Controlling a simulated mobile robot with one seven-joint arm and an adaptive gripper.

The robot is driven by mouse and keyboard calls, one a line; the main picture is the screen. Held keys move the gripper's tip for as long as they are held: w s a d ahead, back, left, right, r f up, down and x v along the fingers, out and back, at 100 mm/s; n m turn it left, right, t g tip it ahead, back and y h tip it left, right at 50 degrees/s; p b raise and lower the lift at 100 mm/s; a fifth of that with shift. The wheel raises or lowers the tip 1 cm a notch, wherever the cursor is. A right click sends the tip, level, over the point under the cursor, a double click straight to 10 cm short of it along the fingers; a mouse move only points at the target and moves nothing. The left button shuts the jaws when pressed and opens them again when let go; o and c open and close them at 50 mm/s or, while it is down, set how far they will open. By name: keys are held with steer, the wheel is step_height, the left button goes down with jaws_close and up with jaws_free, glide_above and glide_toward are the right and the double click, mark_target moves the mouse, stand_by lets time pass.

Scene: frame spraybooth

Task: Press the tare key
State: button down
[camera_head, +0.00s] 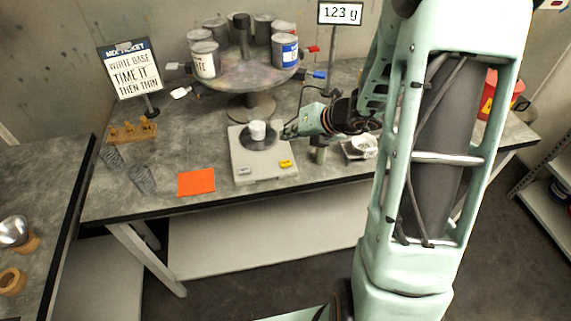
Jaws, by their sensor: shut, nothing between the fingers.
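The scale (262,168) stands on the grey bench with a small white cup (258,130) on its dark round pan. Its front edge carries a yellow key (286,164) at the right and a pale grey key (246,171) at the left. Their lettering is too small to read, so I cannot tell which is the tare key. A raised sign (340,13) behind reads 123 g. My gripper (287,132) is shut and empty, pointing left over the scale's right rear side, just right of the cup. It appears apart from both keys.
A round stand (246,82) with several paint cans is behind the scale. An orange sheet (196,182) lies left of it, near the front edge. A metal cylinder (318,154) and a small dish (363,146) stand to the right. Two clear glasses are farther left.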

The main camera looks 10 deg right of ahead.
mark_target(288, 164)
steer(key=shift+f+b, duration=3.3)
steer(key=shift+f, duration=0.55)
steer(key=shift+f, duration=0.1)
steer(key=shift+f+b, duration=0.3)
steer(key=shift+b, duration=0.05)
steer(key=shift+f+b, duration=0.4)
steer(key=shift+f, duration=0.05)
steer(key=shift+r, duration=0.1)
steer(key=shift+r+p, duration=0.8)
steer(key=shift+p, duration=0.05)
step_height(288, 164, up, 5)
steer(key=p, duration=0.4)
steer(key=shift+p, duration=0.4)
